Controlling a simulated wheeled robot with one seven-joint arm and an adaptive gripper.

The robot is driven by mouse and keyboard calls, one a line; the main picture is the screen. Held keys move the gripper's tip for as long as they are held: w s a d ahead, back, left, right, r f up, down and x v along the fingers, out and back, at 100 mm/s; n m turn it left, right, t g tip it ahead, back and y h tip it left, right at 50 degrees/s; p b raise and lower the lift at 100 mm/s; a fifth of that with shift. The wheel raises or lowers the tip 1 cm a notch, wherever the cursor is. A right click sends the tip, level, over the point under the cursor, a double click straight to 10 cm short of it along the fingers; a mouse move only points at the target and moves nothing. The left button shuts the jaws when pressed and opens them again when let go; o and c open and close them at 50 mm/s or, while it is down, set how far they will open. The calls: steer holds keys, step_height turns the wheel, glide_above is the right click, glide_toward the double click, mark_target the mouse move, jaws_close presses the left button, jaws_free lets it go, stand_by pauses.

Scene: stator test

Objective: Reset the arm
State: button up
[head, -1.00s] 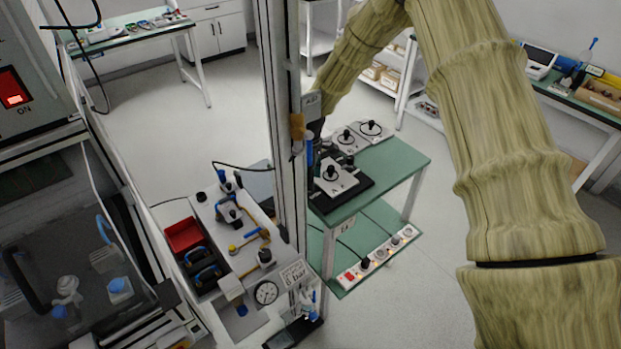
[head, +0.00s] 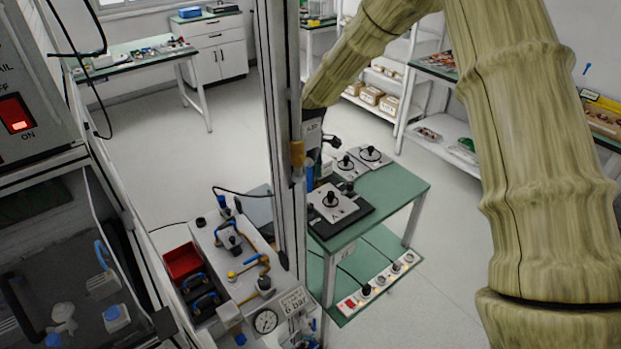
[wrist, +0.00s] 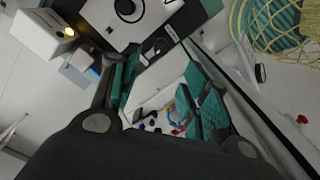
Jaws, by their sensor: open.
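My arm, in a wrinkled tan sleeve, comes down from the top right of the head view. My gripper (wrist: 163,88) shows in the wrist view with two dark fingers and teal pads, spread apart with nothing seen between them. In the head view it is mostly hidden behind a metal upright. A pale plate with a black knob (head: 334,206) lies on a black base (head: 362,209) on the green table (head: 395,195), below the gripper. Two similar knobbed plates (head: 345,166) (head: 372,154) lie at the table's back.
The metal upright (head: 283,130) stands close to the gripper. A pneumatic bench (head: 228,262) with a gauge and a red bin (head: 182,262) stands at left. A lit power strip (head: 375,283) lies on the lower shelf.

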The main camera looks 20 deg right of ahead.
steer(key=s+d+f+m+g, duration=0.1)
steer(key=s+d+f+m, duration=0.1)
steer(key=s+d+f, duration=0.2)
steer(key=s+d+f+m+g+b, duration=0.1)
steer(key=s+d+f+m, duration=0.1)
steer(key=s+d+f, duration=0.2)
steer(key=s+d+f+m+g+b, duration=0.1)
steer(key=s+d+f+m, duration=0.1)
steer(key=s+d+f, duration=0.2)
steer(key=shift+s+d+f+m+y, duration=0.15)
steer(key=shift+s+f, duration=0.1)
steer(key=shift+f, duration=0.6)
steer(key=shift+s+d+f+m+y, duration=0.15)
steer(key=shift+s+f, duration=0.1)
steer(key=shift+f, duration=0.55)
steer(key=s+d+f+m+g+b, duration=0.1)
steer(key=s+d+f+m, duration=0.15)
steer(key=s+f, duration=0.6)
steer(key=s+d+f+m, duration=0.1)
steer(key=s+f+m, duration=0.35)
steer(key=s, duration=0.65)
steer(key=s+a+f+n+t+p, duration=0.2)
steer(key=s+a+t, duration=0.2)
steer(key=s+a, duration=1.1)
steer(key=shift+s+a+n, duration=0.3)
steer(key=shift+s+a, duration=0.1)
steer(key=shift+a, duration=0.3)
